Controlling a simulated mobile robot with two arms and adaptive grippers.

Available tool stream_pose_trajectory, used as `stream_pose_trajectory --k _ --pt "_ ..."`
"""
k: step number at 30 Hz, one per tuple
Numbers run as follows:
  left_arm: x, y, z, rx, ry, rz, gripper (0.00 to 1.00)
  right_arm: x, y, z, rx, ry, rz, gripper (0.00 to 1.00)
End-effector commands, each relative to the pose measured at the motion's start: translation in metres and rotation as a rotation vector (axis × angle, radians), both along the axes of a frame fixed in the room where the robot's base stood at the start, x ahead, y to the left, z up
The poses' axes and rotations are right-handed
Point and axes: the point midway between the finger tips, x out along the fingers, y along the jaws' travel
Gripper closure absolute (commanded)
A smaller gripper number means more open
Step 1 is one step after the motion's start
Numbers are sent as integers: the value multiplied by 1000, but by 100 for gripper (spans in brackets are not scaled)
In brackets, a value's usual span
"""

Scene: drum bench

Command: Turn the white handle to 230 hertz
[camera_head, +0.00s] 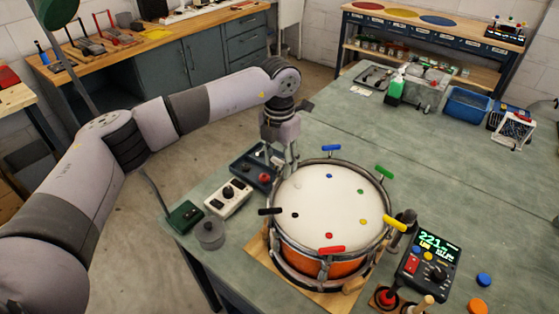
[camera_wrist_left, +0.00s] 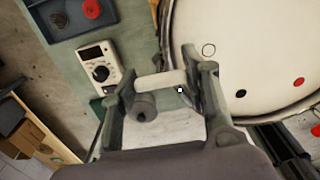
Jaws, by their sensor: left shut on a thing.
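The drum (camera_head: 325,205) stands on a wooden board on the green bench, with its white head up and an orange shell. Black (camera_head: 270,211), blue (camera_head: 331,148), green (camera_head: 384,172), yellow (camera_head: 394,223) and red (camera_head: 331,249) handles sit around its rim. My left gripper (camera_head: 280,158) is at the drum's upper-left rim and covers the white handle in the head view. In the left wrist view the white handle (camera_wrist_left: 162,82) lies between the fingers, which are shut on it. The tuner (camera_head: 430,262) at the drum's right shows about 221 in green digits. My right gripper is not in view.
A white box with a knob (camera_head: 228,197), a green box (camera_head: 184,216) and a grey round tin (camera_head: 210,233) stand left of the drum. A dark tray (camera_head: 252,168) lies behind them. Blue (camera_head: 484,280) and orange (camera_head: 477,306) discs lie at the right.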

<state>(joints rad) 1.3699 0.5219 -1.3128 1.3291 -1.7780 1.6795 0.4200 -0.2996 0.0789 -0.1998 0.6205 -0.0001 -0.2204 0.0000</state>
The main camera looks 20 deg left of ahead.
Motion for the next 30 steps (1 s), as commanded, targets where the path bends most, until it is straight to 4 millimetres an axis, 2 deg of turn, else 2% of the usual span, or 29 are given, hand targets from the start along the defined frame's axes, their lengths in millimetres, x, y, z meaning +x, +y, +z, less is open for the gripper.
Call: stream_pose_trajectory --k 1,9,20,23,30 --pt "0 0 1 -1 -2 1 56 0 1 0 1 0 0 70" --pt "0 0 1 0 -1 2 38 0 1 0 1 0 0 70" --pt "0 0 3 -1 -2 2 37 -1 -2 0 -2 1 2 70" --pt "1 0 14 -1 -4 2 37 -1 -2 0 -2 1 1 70" --pt "1 0 64 0 -5 1 37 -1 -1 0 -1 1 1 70"
